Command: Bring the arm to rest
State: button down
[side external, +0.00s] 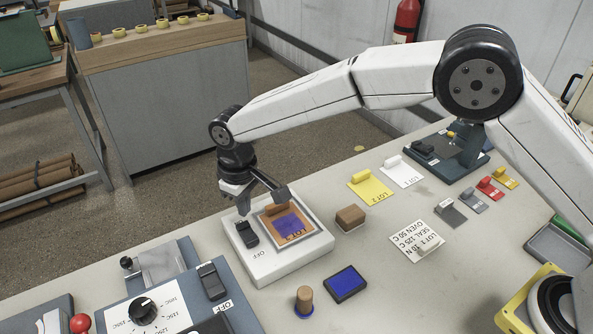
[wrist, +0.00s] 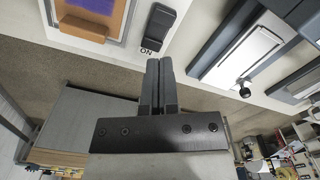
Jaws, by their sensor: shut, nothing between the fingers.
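My gripper (side external: 243,209) is shut and empty, pointing down just above the far end of the black rocker switch (side external: 246,234) on the white box (side external: 262,270). An "OFF" mark shows at the switch's near end in the side view. In the wrist view the closed fingers (wrist: 158,66) reach toward the switch (wrist: 160,24), beside an "ON" mark; I cannot tell whether they touch it.
A brown block (side external: 350,217), a blue ink pad (side external: 345,284) and a wooden-handled stamp (side external: 304,299) stand right of the box. A blue-grey machine with a dial (side external: 142,311) stands left. Yellow (side external: 370,186) and white lot cards lie behind. Bench between them is clear.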

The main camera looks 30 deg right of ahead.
jog(key=shift+d, duration=0.1)
jog(key=s+d+r+m+t, duration=0.15)
jog(key=s+d, duration=0.45)
jog(key=d, duration=0.6)
jog(key=s+d+r+m+t, duration=0.1)
jog(key=s+d+r+m, duration=0.3)
jog(key=d, duration=0.9)
jog(key=s+d+f, duration=0.3)
jog(key=s+d, duration=0.2)
jog(key=s, duration=0.5)
jog(key=shift+f, duration=0.15)
jog(key=shift+d+m, duration=0.1)
jog(key=shift+m, duration=0.15)
jog(key=w+a+r, duration=0.2)
jog(key=w+a, duration=0.4)
jog(key=w, duration=0.3)
jog(key=w+a+r, duration=0.1)
jog(key=w+a, duration=0.4)
jog(key=a, duration=0.7)
jog(key=w+a+r, duration=0.2)
jog(key=w+a, duration=0.4)
jog(key=a, duration=0.6)
jog(key=shift+a+t, duration=0.2)
jog(key=shift+t, duration=0.25)
